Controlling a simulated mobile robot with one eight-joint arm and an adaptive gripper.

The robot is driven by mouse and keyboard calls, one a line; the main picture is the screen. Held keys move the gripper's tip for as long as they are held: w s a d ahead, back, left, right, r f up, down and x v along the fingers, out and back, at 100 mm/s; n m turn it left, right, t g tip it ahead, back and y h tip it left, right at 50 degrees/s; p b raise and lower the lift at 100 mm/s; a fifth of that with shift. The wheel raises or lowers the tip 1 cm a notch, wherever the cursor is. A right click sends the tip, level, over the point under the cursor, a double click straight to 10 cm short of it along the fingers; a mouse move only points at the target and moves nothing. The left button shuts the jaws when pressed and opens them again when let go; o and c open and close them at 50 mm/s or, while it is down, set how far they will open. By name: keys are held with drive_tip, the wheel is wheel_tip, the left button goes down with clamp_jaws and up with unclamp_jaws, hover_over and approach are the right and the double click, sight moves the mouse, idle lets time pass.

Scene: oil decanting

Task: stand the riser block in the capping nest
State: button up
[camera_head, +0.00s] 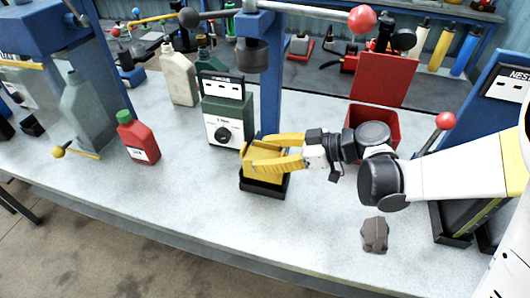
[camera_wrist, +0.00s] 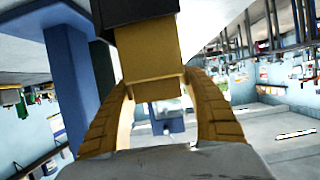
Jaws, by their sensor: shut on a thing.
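The yellow riser block (camera_head: 259,174) is upright in the black capping nest (camera_head: 264,190), at the foot of a blue post. My gripper (camera_head: 266,151) comes from the right, its two yellow fingers on either side of the block's upper part. In the wrist view, which is upside down, the fingers (camera_wrist: 161,88) clasp the yellow block (camera_wrist: 150,58), and the dark nest (camera_wrist: 140,10) is at its lower end. The block's base is hidden by the nest walls; I cannot tell whether it rests on the bottom.
A green box with a dial (camera_head: 228,118) stands just left of the nest. A red bottle (camera_head: 138,140) is further left. An open red bin (camera_head: 384,121) stands behind my wrist. A grey lump (camera_head: 375,235) lies front right. The front of the table is mostly clear.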

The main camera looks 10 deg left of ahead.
drive_tip(key=shift+f+b, duration=0.95)
drive_tip(key=shift+f, duration=0.7)
drive_tip(key=o, duration=1.5)
drive_tip(key=shift+c, duration=0.2)
drive_tip(key=shift+d, duration=0.1)
drive_tip(key=v, duration=1.1)
drive_tip(key=shift+d+r, duration=0.15)
drive_tip(key=shift+d, duration=0.2)
